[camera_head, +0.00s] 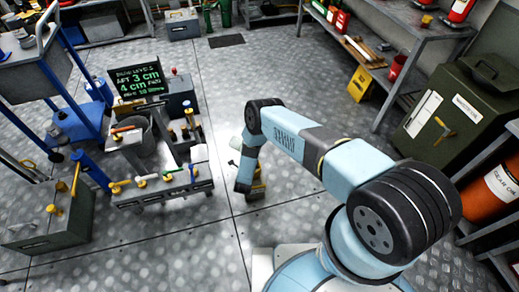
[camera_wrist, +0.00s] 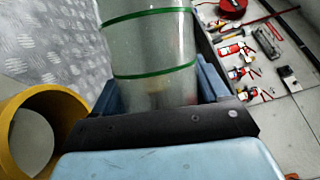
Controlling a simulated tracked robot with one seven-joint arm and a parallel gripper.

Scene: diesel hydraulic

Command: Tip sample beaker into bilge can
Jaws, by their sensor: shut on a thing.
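The sample beaker (camera_wrist: 150,45) is a clear cylinder with green bands, filling the upper middle of the wrist view. My gripper (camera_wrist: 160,88) is shut on it, with a blue finger on each side. Its far end is out of the wrist view, and its contents cannot be made out. In the head view my arm reaches left and bends down beside the equipment cart; the beaker is not clear there. A grey bucket (camera_head: 136,137), which may be the bilge can, stands on the cart, left of my arm's end.
A yellow ring-shaped opening (camera_wrist: 42,125) is close by in the wrist view. The cart (camera_head: 165,190) carries a level display (camera_head: 138,81) and several yellow-handled parts. A green box (camera_head: 50,222) stands at left. Shelves (camera_head: 400,60) line the right.

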